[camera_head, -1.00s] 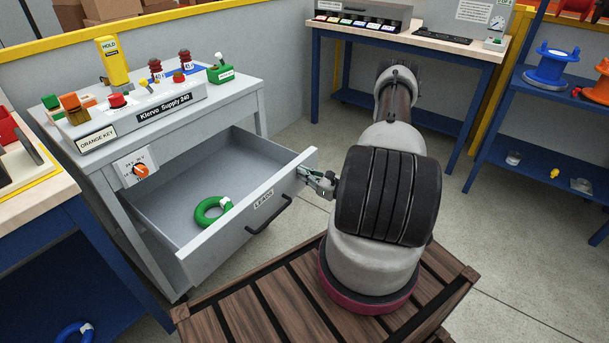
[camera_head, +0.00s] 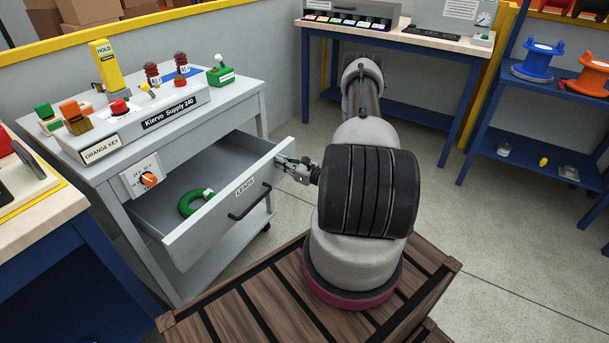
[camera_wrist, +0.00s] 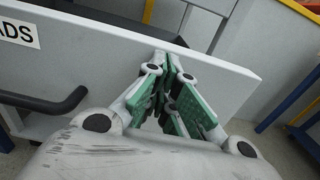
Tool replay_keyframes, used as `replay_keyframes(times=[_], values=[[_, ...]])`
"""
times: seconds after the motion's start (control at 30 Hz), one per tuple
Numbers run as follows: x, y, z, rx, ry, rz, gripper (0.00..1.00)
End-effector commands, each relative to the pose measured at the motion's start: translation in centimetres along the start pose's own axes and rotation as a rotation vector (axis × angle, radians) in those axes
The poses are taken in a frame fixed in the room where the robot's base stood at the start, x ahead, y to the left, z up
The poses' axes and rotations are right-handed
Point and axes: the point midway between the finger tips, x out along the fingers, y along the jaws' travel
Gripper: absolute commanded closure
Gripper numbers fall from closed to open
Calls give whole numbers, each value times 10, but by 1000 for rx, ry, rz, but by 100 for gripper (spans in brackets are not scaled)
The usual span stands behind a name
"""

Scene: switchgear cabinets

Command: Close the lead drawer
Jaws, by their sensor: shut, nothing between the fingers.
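The lead drawer (camera_head: 222,218) is a grey drawer labelled LEADS with a black bar handle (camera_head: 250,201). It is partly open in the grey cabinet and holds a coiled green lead (camera_head: 195,202). My gripper (camera_head: 283,162) is shut and empty at the right end of the drawer front, right of the handle. In the wrist view my gripper (camera_wrist: 172,62) has its green-padded fingers together against or very near the upper part of the drawer front (camera_wrist: 110,60). The handle (camera_wrist: 45,103) is at the left there. Whether the tips touch the panel is hard to tell.
The Klervo Supply 240 panel (camera_head: 165,115) sits on the cabinet top. A wooden slatted platform (camera_head: 260,290) lies in front. A blue-legged bench (camera_head: 400,45) stands at the back and a blue shelf (camera_head: 530,120) at the right. Bare floor shows between.

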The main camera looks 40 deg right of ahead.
Motion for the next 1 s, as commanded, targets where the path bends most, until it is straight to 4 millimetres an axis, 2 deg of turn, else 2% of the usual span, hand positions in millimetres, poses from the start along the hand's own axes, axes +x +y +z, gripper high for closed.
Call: replay_keyframes(times=[0.2, 0.5, 0.7, 1.0], values=[[61, 2, 0, -3, -2, 4, 100], [131, 1, 1, -3, -2, 3, 100], [160, 0, 0, -1, -2, 1, 100], [176, 0, 0, -1, -1, 0, 100]])
